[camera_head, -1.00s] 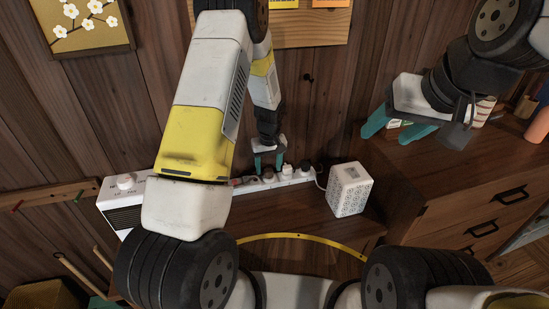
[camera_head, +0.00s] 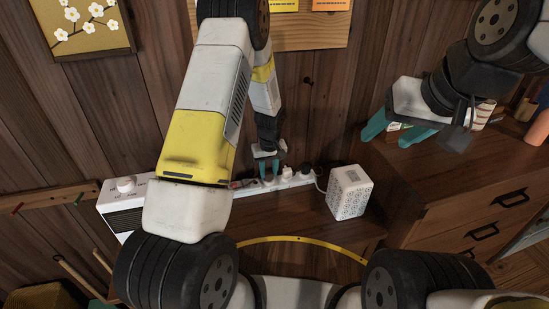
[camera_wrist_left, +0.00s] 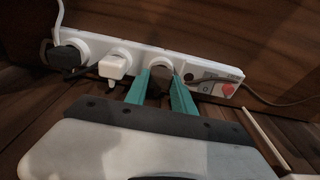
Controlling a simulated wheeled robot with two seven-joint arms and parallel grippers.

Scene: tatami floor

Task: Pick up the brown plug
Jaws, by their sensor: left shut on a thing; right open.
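The brown plug (camera_wrist_left: 160,77) sits in the white power strip (camera_wrist_left: 205,75) in the left wrist view, between my green fingertips. My left gripper (camera_wrist_left: 161,84) is shut on it. In the head view my left gripper (camera_head: 270,170) reaches down to the strip (camera_head: 302,178), and the plug is mostly hidden by the fingers. A white plug (camera_wrist_left: 115,66) and a black plug (camera_wrist_left: 68,56) stand in neighbouring sockets. My right gripper (camera_head: 392,132) is open and empty, up at the right over the wooden cabinet.
A white patterned cube (camera_head: 349,191) stands right of the strip. A white box with a knob (camera_head: 124,205) stands to the left. The wooden cabinet (camera_head: 455,190) fills the right side. A cord runs from the strip's right end, near its red switch (camera_wrist_left: 228,90).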

